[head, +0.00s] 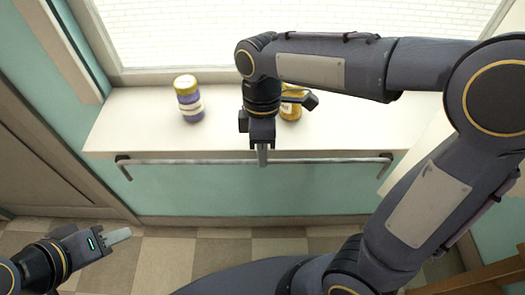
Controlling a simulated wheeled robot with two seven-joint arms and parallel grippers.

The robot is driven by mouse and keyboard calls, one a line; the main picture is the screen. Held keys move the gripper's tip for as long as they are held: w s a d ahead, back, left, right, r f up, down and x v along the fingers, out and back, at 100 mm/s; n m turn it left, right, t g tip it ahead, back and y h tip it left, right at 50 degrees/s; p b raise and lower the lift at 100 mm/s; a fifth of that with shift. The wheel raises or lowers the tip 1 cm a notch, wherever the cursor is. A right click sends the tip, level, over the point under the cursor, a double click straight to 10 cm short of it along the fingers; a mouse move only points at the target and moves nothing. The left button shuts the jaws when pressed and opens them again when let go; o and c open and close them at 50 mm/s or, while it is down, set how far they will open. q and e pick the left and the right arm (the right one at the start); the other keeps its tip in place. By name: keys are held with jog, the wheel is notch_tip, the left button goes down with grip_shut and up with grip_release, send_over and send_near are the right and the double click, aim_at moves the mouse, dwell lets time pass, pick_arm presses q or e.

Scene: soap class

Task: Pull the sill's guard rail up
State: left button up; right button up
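The guard rail (205,161) is a thin grey bar with dark brackets at both ends. It runs along the front of the white window sill (135,125), just below its front edge. My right gripper (263,160) points down over the middle of the rail. Its fingertips overlap the bar in the head view; I cannot tell whether they are closed around it. My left gripper (122,236) is low at the left, over the floor, well apart from the rail; its finger opening is not clear.
A yellow jar (291,106) stands partly hidden behind that gripper. The window is behind the sill. The tiled floor (190,255) below is clear.

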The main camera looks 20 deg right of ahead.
jog(key=shift+f, duration=0.25)
grip_shut()
notch_tip(320, 180, up, 7)
jog(key=p, duration=0.5)
jog(key=shift+f+p, duration=0.2)
jog(key=shift+p, duration=0.15)
